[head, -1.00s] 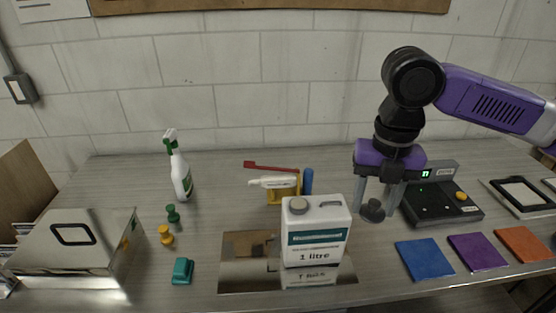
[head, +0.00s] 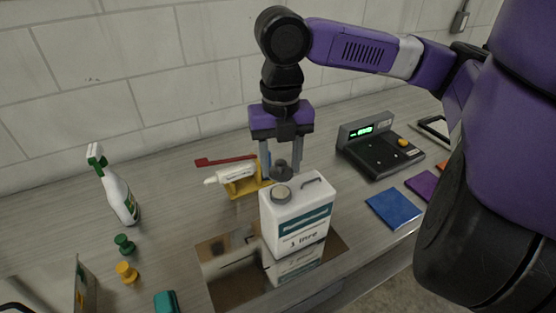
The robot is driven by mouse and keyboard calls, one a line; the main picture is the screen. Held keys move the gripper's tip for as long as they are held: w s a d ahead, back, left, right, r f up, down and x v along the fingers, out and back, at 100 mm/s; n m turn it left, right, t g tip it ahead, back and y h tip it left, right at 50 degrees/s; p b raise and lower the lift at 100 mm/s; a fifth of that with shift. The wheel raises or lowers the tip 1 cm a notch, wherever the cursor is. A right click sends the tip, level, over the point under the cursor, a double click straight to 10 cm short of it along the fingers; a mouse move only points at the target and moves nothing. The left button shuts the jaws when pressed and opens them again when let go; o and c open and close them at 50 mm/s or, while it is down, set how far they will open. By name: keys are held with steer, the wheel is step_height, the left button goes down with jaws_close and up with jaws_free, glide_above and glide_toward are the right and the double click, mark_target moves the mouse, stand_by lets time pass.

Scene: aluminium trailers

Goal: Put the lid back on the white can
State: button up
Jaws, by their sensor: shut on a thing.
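The white can (head: 297,222) stands upright on a shiny plate, labelled "1 litre". A round grey opening or collar (head: 281,194) shows on the left of its top, and a handle on the right. My gripper (head: 282,166) points down and is shut on a small dark grey lid (head: 282,173). In the picture the lid appears just above the can's back top edge, up from the round grey part. It looks apart from that part; the exact height gap is hard to tell.
A yellow stand (head: 243,189) with a white tube and red bar is behind the can. A spray bottle (head: 118,193) and green and yellow pegs (head: 125,272) are left. A scale (head: 378,150) and blue square (head: 390,210) are right. The reflective plate (head: 222,280) lies under the can.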

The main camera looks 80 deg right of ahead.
mark_target(281, 191)
step_height(281, 191, down, 4)
steer(key=b, duration=0.3)
steer(key=shift+f, duration=0.5)
steer(key=shift+d+f, duration=0.1)
steer(key=shift+f, duration=0.05)
stand_by(2.3)
steer(key=o, duration=1.4)
steer(key=shift+o, duration=0.2)
steer(key=o, duration=0.4)
steer(key=shift+o, duration=0.2)
